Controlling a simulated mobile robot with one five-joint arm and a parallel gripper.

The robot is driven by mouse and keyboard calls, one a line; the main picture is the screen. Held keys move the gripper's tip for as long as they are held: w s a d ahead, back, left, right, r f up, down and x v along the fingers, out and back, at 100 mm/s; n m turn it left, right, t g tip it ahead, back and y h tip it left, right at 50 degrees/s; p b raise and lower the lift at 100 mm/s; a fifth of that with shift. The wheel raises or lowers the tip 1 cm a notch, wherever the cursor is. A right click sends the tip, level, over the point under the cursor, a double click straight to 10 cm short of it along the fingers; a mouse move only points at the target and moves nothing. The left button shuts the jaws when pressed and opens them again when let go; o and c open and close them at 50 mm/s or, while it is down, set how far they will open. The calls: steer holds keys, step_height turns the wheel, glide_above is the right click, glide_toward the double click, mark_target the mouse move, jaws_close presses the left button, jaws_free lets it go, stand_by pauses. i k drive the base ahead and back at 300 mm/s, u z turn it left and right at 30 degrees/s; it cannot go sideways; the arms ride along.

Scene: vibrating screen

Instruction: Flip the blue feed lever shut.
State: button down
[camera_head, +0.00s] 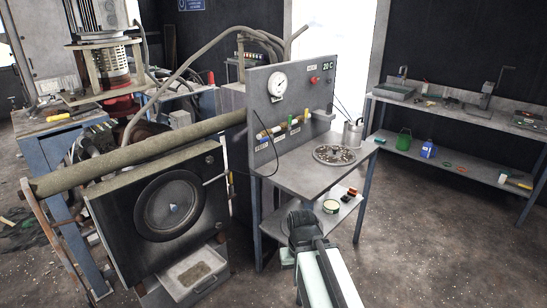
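A grey upright control panel (290,95) stands in the middle of the view. A row of small coloured handles (290,122) crosses its lower part, among them yellow and green ones, with white labels below. My gripper (300,222) is the dark end of my pale arm at bottom centre. It is low in front of the panel's table, apart from the handles. Its fingers are not clear, and nothing is seen held in it.
The panel's table (290,178) carries a round perforated disc (334,155) and a metal can (352,134). A shelf below holds a small tin (331,206). A machine with a round black front (170,205) stands left. A workbench (460,107) lines the right wall. Floor at right is clear.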

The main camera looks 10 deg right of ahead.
mark_target(264, 139)
steer(key=u, duration=0.8)
steer(key=i, duration=1.35)
steer(key=u, duration=0.05)
